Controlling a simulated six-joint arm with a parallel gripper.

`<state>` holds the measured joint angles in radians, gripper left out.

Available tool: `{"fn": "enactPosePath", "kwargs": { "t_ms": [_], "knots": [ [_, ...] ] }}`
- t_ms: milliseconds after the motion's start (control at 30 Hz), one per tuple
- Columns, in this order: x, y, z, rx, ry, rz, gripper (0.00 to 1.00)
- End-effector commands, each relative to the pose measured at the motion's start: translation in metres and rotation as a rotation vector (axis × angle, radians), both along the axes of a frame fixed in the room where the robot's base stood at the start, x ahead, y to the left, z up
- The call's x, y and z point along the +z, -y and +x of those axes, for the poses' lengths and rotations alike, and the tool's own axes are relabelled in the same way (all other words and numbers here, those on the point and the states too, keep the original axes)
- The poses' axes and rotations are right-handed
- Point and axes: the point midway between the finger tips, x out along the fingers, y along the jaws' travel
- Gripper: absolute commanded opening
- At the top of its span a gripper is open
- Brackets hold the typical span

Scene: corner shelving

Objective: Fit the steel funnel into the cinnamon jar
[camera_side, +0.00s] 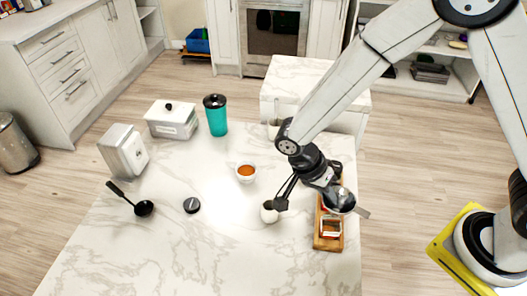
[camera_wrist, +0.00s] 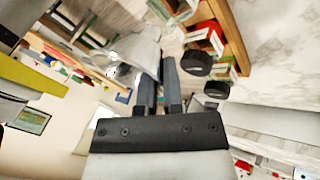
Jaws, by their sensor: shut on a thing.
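A steel funnel (camera_side: 340,201), a shiny cone, hangs in the air over the far part of the wooden rack (camera_side: 318,243). My gripper (camera_side: 336,184) is shut on the funnel; the exact grip is partly hidden in the side view. In the wrist view the funnel (camera_wrist: 141,52) lies to the left of the two finger ends (camera_wrist: 162,92). Small spice jars (camera_side: 331,227) stand in the rack. In the wrist view a red-contents jar with a black lid (camera_wrist: 196,63) and another black-lidded jar (camera_wrist: 217,90) show. I cannot tell which jar holds cinnamon.
A bowl of orange contents (camera_side: 246,173) and a small white round item (camera_side: 269,213) stand between. A teal tumbler (camera_side: 216,116), white box (camera_side: 172,122) and canister (camera_side: 124,152) stand behind. The front is clear.

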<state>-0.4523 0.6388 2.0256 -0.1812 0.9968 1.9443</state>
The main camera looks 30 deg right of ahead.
Motion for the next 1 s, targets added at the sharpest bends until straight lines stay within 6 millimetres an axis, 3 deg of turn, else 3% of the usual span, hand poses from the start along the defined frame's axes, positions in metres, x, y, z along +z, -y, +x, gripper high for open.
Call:
{"fn": "enactPosePath", "kwargs": {
  "t_ms": [1000],
  "knots": [
    [-0.015, 0.0, 0.0, 0.0, 0.0, 0.0, 0.0]
  ]
}}
